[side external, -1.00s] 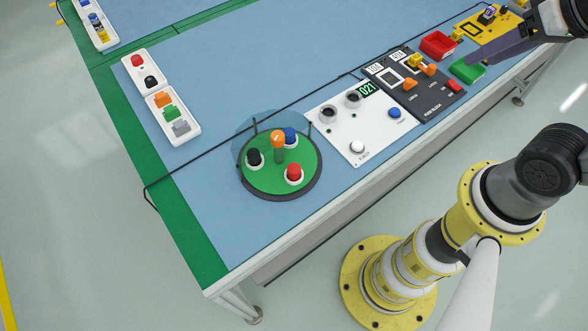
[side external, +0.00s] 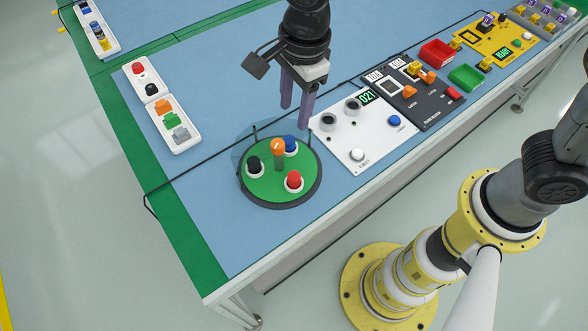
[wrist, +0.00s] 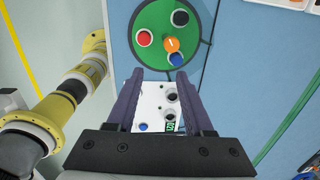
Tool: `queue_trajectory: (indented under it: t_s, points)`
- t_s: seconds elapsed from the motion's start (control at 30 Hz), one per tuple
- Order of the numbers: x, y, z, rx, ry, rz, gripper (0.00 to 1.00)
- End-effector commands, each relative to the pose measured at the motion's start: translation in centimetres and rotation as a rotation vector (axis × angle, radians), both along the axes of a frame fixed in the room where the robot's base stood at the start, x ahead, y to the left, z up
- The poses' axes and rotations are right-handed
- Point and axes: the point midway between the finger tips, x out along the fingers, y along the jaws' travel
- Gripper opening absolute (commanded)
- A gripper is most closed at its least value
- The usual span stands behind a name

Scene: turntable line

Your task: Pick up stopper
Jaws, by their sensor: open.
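Three round stoppers sit in white rings on a green turntable (side external: 272,188): a black one (side external: 254,164) at left, a blue one (side external: 290,144) at the back and a red one (side external: 293,181) at front right. An orange-topped post (side external: 278,152) stands between them. My gripper (side external: 295,115) is open and empty, pointing down above and behind the turntable's right side. In the wrist view the red stopper (wrist: 145,38) and black stopper (wrist: 180,17) lie beyond the fingertips; the blue stopper (wrist: 176,60) is beside the right finger tip.
A clear curved guard (side external: 243,143) stands at the turntable's back left. A white panel (side external: 350,148) with two dark sockets is to its right. A white tray (side external: 152,95) at left holds a red and a black piece. Blue table is free between tray and turntable.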

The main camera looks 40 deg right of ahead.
Motion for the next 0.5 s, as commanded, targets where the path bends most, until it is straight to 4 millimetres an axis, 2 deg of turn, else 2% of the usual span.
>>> queue_trajectory:
  t_s: [0.03,0.17,0.27,0.5]
  points:
    - [-0.7,1.2,-1.5,-0.020,0.026,0.034,0.52]
    - [-2.1,2.5,-3.5,-0.048,0.063,0.079,0.52]
    - [-2.4,2.7,-4.2,-0.048,0.063,0.088,0.52]
    - [-2.3,2.6,-8.6,-0.050,0.064,0.087,0.52]
